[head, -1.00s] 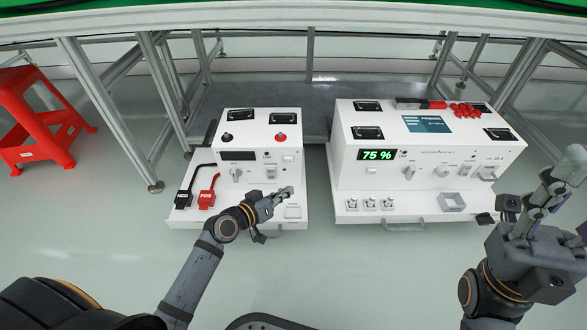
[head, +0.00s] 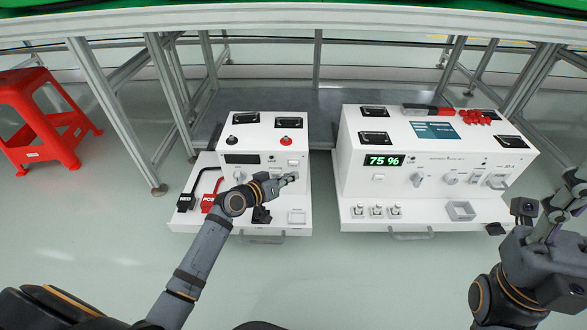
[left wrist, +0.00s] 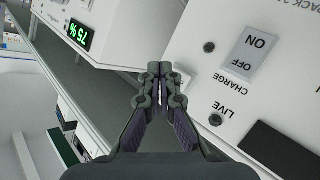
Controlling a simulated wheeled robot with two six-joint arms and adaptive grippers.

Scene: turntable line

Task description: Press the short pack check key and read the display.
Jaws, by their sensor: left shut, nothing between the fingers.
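The smaller white unit (head: 265,131) stands at the left, with a dark, blank display (head: 242,159). My left gripper (head: 292,178) is shut and empty in front of its front panel, at the right side. In the left wrist view the shut fingertips (left wrist: 160,72) point past the panel, beside a white ON/OFF rocker marked CHARGE (left wrist: 250,52). A dark display (left wrist: 283,152) shows there too. My right gripper (head: 568,203) is at the right edge, partly cut off.
A larger white unit (head: 365,147) at the right shows 75 % on its green display (head: 384,161). Black and red clamps (head: 209,201) lie on the left ledge. A red stool (head: 40,125) stands far left. The floor in front is clear.

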